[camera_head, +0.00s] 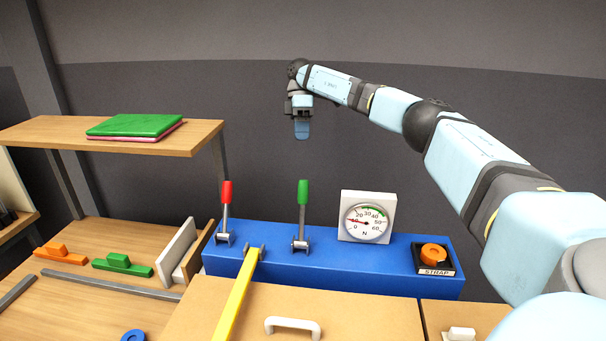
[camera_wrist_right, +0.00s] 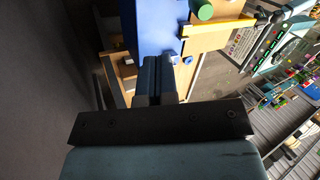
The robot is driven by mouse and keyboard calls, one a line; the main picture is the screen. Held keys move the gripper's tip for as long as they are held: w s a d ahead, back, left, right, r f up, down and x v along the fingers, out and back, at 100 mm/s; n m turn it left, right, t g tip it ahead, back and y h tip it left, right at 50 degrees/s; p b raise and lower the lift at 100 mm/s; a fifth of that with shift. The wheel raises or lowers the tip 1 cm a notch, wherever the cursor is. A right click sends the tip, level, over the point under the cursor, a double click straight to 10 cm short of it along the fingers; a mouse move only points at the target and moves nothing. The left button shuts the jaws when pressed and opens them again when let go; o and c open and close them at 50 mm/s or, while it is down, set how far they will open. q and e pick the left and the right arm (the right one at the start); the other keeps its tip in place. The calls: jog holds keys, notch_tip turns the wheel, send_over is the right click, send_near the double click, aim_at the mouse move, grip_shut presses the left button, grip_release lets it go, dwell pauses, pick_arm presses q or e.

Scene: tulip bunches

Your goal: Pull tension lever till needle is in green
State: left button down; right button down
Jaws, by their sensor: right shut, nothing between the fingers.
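A blue console (camera_head: 330,272) carries a red-handled lever (camera_head: 227,194) on the left and a green-handled lever (camera_head: 303,194) at the middle, both about upright. A white gauge (camera_head: 367,216) marked N stands right of them. Its red needle points left, at the low numbers; green marks lie at the upper right of the dial. My right gripper (camera_head: 302,132) is shut and empty, well above the green-handled lever and apart from it. In the right wrist view its fingers (camera_wrist_right: 155,82) are together, and a green handle top (camera_wrist_right: 203,10) shows beyond them. My left gripper is out of view.
A yellow strap (camera_head: 236,296) runs forward from the console. An orange knob (camera_head: 433,253) sits on a STRAP plate at its right end. A shelf (camera_head: 60,133) with a green folded item (camera_head: 135,125) stands left. Orange and green pieces lie on the bench below.

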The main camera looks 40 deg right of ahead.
jog(key=s+a+f+p, duration=0.1)
jog(key=s+a+f, duration=0.4)
jog(key=f, duration=0.3)
jog(key=shift+s+a+f, duration=0.15)
jog(key=shift+s+f, duration=0.15)
jog(key=shift+s, duration=0.25)
